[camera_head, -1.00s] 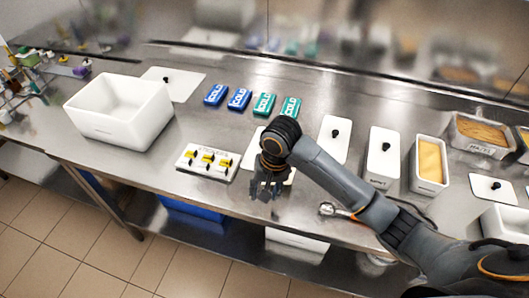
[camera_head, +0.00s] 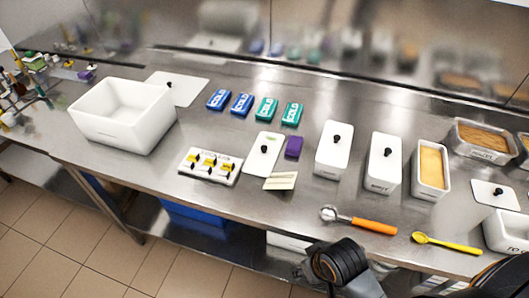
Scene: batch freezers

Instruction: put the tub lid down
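A flat white lid with a black knob (camera_head: 262,157) lies on the steel counter, between the white panel with yellow-and-black parts and a lidded tub. More lids with black knobs are in view: one flat behind the big white bin (camera_head: 178,90), two on narrow white tubs (camera_head: 333,152) (camera_head: 383,166), and one at the right (camera_head: 493,196). Which one the task means cannot be told. My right gripper (camera_head: 303,270) is low at the front, off the counter edge and apart from the lids. Its fingers are dark and mostly hidden. My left gripper is not in view.
A purple block (camera_head: 293,147) and a cream card (camera_head: 281,181) lie by the middle lid. An orange-handled scoop (camera_head: 360,221) and yellow spoon (camera_head: 446,244) lie near the front edge. Several cold packs (camera_head: 242,103) lie behind. An open white bin (camera_head: 122,120) stands left.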

